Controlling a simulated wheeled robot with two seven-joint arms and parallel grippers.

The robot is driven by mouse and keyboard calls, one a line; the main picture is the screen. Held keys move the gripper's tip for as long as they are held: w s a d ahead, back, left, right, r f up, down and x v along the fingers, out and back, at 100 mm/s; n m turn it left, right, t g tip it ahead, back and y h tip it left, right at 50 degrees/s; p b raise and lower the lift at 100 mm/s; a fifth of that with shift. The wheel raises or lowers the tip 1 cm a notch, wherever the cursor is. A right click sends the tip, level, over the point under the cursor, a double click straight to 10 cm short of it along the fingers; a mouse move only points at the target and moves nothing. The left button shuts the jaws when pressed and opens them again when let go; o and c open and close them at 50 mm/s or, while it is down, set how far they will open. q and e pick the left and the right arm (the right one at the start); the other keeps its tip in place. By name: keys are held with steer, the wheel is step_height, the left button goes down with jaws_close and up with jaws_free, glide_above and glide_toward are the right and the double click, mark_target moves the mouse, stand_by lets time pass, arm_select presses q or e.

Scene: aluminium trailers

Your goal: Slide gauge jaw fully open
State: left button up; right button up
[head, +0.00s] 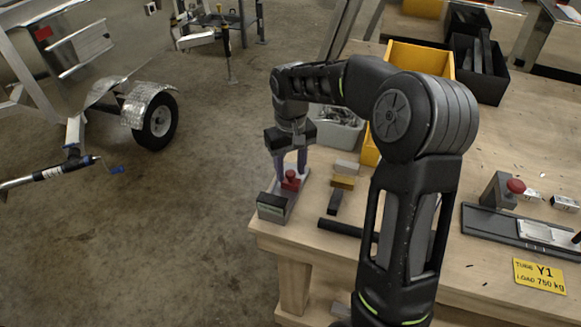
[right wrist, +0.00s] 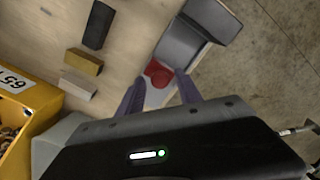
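A small device (head: 272,207) with a grey end block and a red knob (head: 291,180) stands at the table's front left corner. It also shows in the right wrist view, with its grey block (right wrist: 188,42) and red knob (right wrist: 158,73). My right gripper (head: 290,170) points down over the red knob. Its two purple-grey fingers stand apart, one on each side of the knob, with gaps visible in the right wrist view (right wrist: 158,78). A second device, a dark rail (head: 490,228) with a grey block and red knob (head: 516,186), lies at the right. My left gripper is out of view.
Grey, yellow and dark blocks (head: 343,182) lie just right of my right gripper. A dark rod (head: 340,228) lies nearer the front edge. A grey bin (head: 338,132) and yellow bin (head: 420,56) stand behind.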

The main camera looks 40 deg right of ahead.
jaws_close()
stand_by(1.2)
